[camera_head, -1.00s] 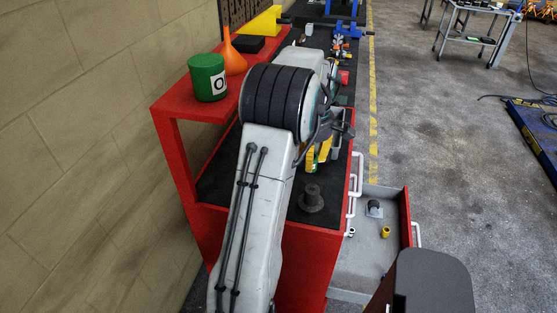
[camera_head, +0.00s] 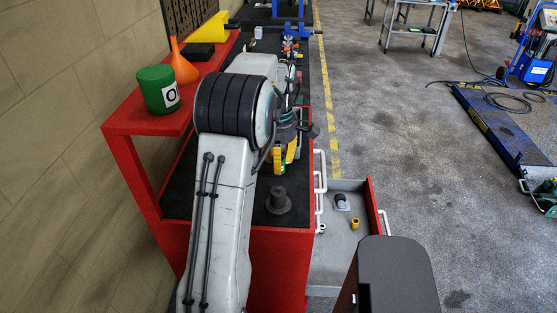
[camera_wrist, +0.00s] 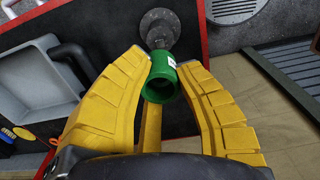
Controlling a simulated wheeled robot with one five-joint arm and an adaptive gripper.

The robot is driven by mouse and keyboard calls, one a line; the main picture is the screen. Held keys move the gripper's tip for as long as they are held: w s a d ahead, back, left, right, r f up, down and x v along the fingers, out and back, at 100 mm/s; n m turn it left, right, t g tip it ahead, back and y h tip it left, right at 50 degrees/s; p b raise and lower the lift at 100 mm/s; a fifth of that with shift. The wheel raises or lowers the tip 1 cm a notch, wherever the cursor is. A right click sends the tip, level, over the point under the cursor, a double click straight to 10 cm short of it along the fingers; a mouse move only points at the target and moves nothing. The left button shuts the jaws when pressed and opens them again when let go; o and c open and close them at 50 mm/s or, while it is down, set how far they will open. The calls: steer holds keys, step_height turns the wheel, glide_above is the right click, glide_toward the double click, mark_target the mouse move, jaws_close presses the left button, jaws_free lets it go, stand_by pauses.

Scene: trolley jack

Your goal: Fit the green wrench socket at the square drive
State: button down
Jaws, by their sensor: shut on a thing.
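The green wrench socket (camera_wrist: 161,82) is a short hollow cylinder with a white label. In the wrist view it sits between the yellow fingers of my gripper (camera_wrist: 168,78), which is shut on it. Its open end faces the wrist camera. A dark grey post with a round flanged base (camera_head: 278,201) stands upright on the black mat; it also shows in the wrist view (camera_wrist: 160,28), just beyond the socket. I cannot make out a square end on it. In the head view my gripper (camera_head: 285,160) is above and beyond the post, and the socket is mostly hidden.
An open grey drawer (camera_head: 335,260) at the right of the red trolley (camera_head: 275,262) holds a yellow socket (camera_head: 355,223) and a dark item (camera_head: 341,201). A green can (camera_head: 158,89) and an orange funnel (camera_head: 183,62) stand on the red shelf. A grey tray (camera_wrist: 40,78) lies left in the wrist view.

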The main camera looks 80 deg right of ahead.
mark_target(278, 187)
steer(key=shift+f+b, duration=1.85)
steer(key=shift+f, duration=0.8)
steer(key=shift+f+b, duration=0.75)
steer(key=shift+f, duration=0.55)
stand_by(0.5)
steer(key=c, duration=0.9)
jaws_free()
step_height(278, 187, up, 12)
stand_by(0.4)
